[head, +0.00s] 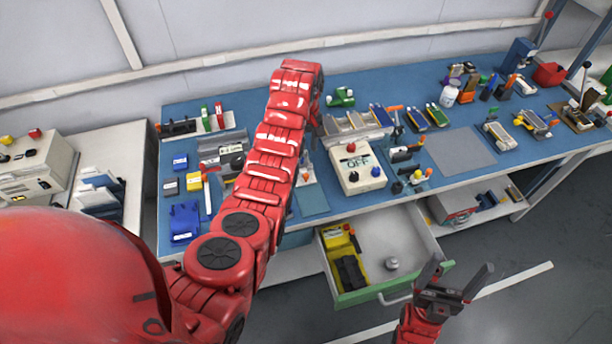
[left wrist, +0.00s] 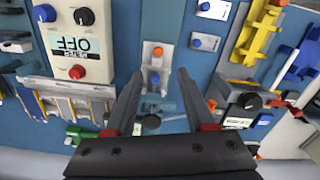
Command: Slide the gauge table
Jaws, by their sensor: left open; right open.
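My left arm reaches over the blue bench; in the head view its gripper is hidden behind the arm. In the left wrist view the left gripper (left wrist: 160,73) is open, pointing at the bench with nothing held. A small pale plate (left wrist: 157,58) with an orange and a blue knob lies ahead, between the fingertip directions; it partly shows beside my arm in the head view (head: 306,175). Dark round parts lie between the fingers, partly covered. I cannot tell for certain which part is the gauge table. My right gripper (head: 461,272) is open and empty, in front of the bench.
A white box with an OFF display (head: 355,167) stands right of my left arm. A grey device with a dark knob (left wrist: 243,106) is on the other side. An open drawer (head: 408,236) holds a yellow tray (head: 336,243) and a metal weight (head: 392,263). A grey mat (head: 460,151) is bare.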

